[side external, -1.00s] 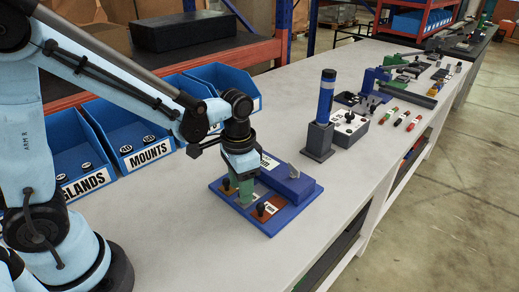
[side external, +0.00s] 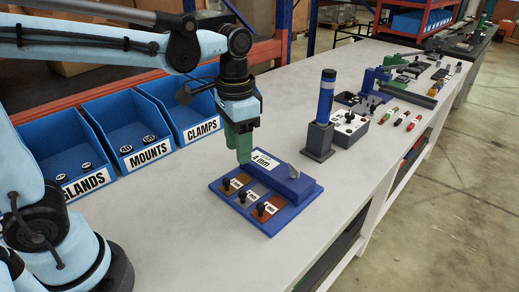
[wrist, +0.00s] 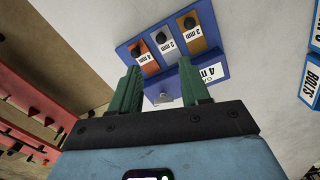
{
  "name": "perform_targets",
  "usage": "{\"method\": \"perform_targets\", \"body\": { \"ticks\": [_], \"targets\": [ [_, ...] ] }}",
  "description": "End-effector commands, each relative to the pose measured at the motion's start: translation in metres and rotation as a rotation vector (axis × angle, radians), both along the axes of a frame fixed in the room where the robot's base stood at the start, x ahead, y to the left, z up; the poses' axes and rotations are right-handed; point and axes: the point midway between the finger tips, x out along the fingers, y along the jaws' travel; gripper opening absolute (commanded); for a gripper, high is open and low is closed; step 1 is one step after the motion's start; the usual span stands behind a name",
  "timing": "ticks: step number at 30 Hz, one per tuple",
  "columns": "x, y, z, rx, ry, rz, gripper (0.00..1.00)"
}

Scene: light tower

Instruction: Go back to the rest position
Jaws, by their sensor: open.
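My gripper (side external: 241,150) hangs above the blue key board with its green fingers pointing down. In the wrist view the two green fingers (wrist: 158,86) stand apart with nothing between them, so it is open and empty. The blue board (side external: 272,228) lies on the bench below, with brown, grey and orange-red labelled pads, each bearing a black knob. A raised blue block (side external: 290,185) labelled 4 mm, with a small metal piece on top, sits at its back. The board also shows in the wrist view (wrist: 208,72).
Blue bins marked GLANDS (side external: 75,150), MOUNTS (side external: 127,125) and CLAMPS (side external: 178,101) line the back left. A dark blue light tower (side external: 325,100) stands right of the board, near a grey control box (side external: 350,130). The bench front (side external: 150,230) is clear.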

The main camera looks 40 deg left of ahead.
Motion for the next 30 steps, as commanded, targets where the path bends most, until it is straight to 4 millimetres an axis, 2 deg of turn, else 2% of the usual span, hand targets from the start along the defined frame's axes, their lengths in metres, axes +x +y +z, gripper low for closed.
{"method": "perform_targets", "body": {
  "ticks": [11,19,30],
  "targets": [
    [-0.003,0.003,0.000,-0.003,-0.025,0.013,0.46],
    [-0.025,0.023,-0.001,-0.036,-0.252,0.130,0.46],
    [-0.048,0.045,-0.015,-0.088,-0.567,0.282,0.46]
  ]
}}
